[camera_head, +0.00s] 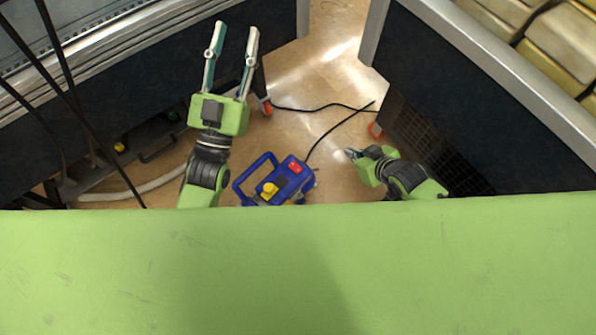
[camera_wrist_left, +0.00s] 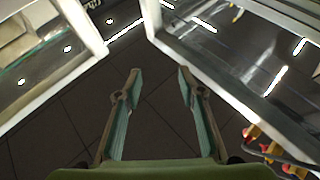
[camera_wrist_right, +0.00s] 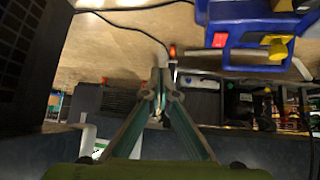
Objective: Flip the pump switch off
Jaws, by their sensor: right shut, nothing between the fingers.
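The blue vacuum pump (camera_head: 297,186) stands on the floor between my two arms in the head view. A red switch (camera_head: 295,168) sits on its top, and a yellow part (camera_head: 269,190) is beside its blue handle. In the right wrist view the pump (camera_wrist_right: 256,25) is at the upper right, with the red switch (camera_wrist_right: 220,40) on its near face. My left gripper (camera_head: 231,28) is wide open and empty, raised left of the pump. My right gripper (camera_head: 350,153) is right of the pump, apart from it, with its fingers shut and empty; the fingertips also show in the right wrist view (camera_wrist_right: 159,75).
Black cables (camera_head: 327,108) run across the tan floor from the pump. Dark cabinets stand left and right, with a vented panel (camera_head: 437,145) close to my right arm. A pale hose (camera_head: 140,190) lies at the left. My green body covers the lower part.

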